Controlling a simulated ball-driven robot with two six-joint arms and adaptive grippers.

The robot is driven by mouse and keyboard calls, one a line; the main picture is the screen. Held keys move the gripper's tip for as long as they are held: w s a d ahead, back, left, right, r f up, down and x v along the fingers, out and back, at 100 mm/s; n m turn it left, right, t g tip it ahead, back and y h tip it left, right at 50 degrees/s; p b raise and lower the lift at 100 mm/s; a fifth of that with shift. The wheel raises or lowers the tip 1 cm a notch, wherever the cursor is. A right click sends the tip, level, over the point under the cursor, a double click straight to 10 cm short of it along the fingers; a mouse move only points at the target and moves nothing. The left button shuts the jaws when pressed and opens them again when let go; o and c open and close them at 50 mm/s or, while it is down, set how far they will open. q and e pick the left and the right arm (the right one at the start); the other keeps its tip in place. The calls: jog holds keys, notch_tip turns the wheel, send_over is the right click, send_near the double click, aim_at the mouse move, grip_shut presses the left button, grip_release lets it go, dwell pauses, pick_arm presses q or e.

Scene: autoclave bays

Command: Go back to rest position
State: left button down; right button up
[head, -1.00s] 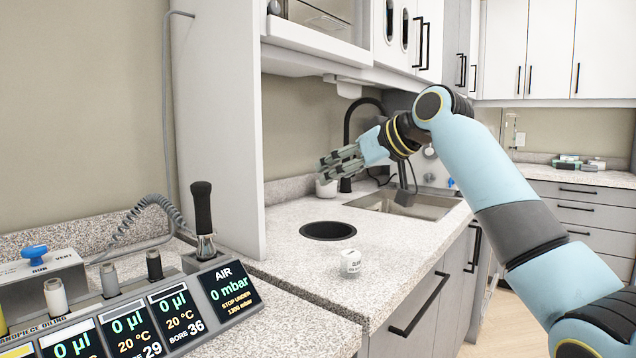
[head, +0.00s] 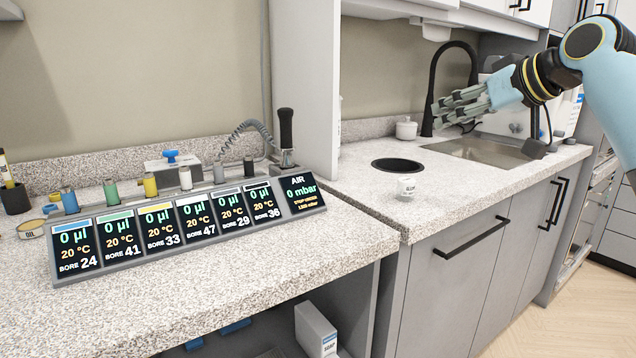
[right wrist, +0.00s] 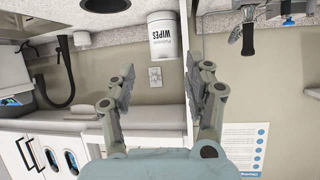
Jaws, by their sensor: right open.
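My right gripper (head: 462,107) is open and empty, held in the air in front of the black tap and above the sink end of the counter. It also shows in the right wrist view (right wrist: 172,85), where its two fingers are spread wide with nothing between them. My right arm (head: 612,75) comes in from the upper right edge in the head view. My left gripper is not seen in either view.
An oiling station (head: 185,232) with several displays stands on the left counter. A white upright panel (head: 305,85) divides it from the sink counter. A small white pot (head: 407,189) stands near a round black opening (head: 397,165). The sink (head: 485,150) lies behind.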

jog(key=s+f+m+g+h, duration=0.15)
jog(key=s+f, duration=0.25)
jog(key=f, duration=0.9)
jog(key=s+f+m+g, duration=0.1)
jog(key=s+f+g, duration=0.25)
jog(key=f, duration=0.95)
jog(key=s+d+f+m+g+h, duration=0.1)
jog(key=s+f, duration=0.7)
jog(key=f, duration=0.4)
jog(key=s+d+f+m+g+h, duration=0.1)
jog(key=s+f+g, duration=0.1)
jog(key=s+f, duration=0.75)
jog(key=s+d+f+g+h, duration=0.1)
jog(key=s+f, duration=0.6)
jog(key=s, duration=0.6)
jog(key=s+d+f+h, duration=0.1)
jog(key=s+d+f, duration=0.1)
jog(key=s+f, duration=0.6)
jog(key=s+d+f+g+h, duration=0.1)
jog(key=s+f, duration=0.7)
jog(key=s, duration=1.1)
jog(key=shift+s+d+g, duration=0.2)
jog(key=shift+s+g, duration=0.1)
jog(key=shift+s, duration=0.05)
jog(key=shift+n, duration=0.25)
